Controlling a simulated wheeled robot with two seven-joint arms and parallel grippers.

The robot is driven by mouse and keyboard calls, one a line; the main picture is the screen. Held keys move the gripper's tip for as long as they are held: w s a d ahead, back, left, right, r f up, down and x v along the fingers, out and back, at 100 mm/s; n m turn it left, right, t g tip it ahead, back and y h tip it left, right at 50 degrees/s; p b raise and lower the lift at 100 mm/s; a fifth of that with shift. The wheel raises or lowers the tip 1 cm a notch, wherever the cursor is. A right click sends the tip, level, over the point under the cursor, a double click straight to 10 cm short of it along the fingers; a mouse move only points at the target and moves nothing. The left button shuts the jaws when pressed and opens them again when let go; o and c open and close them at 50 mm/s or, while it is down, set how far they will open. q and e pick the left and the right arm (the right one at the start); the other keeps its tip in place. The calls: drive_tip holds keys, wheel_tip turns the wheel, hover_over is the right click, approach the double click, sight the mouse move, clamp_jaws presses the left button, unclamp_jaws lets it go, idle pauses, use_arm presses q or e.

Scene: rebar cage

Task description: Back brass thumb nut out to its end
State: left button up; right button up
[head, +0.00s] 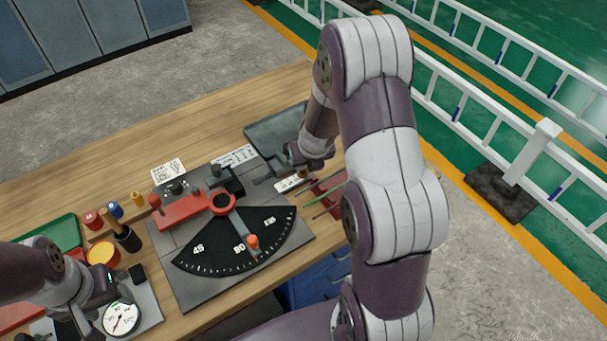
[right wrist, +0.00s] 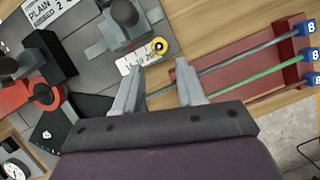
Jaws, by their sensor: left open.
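The brass thumb nut (right wrist: 160,46), a small yellow ring with a dark centre, shows in the right wrist view beside a grey block (right wrist: 125,25). In the head view a small brass spot (head: 303,173) shows just below my right gripper (head: 303,158). In the right wrist view my right gripper (right wrist: 156,90) has its two fingers apart with nothing between them, and the nut lies a little beyond the tips. My left gripper (head: 88,318) is open beside the dial gauge (head: 121,318) at the lower left; its fingertips are partly hidden.
A bending plate with an angle scale (head: 235,245) and red arm (head: 185,212) fills the mid bench. A red rack (right wrist: 230,88) with several rods lies right of my right gripper. A grey tray (head: 275,132) is behind. Cups and coloured knobs stand at left.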

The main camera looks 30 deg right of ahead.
sight(303, 172)
drive_tip(key=b+x, duration=0.2)
drive_tip(key=x, duration=0.4)
drive_tip(key=shift+f, duration=0.15)
drive_tip(key=shift+w+f, duration=0.25)
drive_tip(key=shift+f, duration=0.25)
use_arm(q)
wheel_tip(303, 172, down, 4)
drive_tip(key=shift+r, duration=0.2)
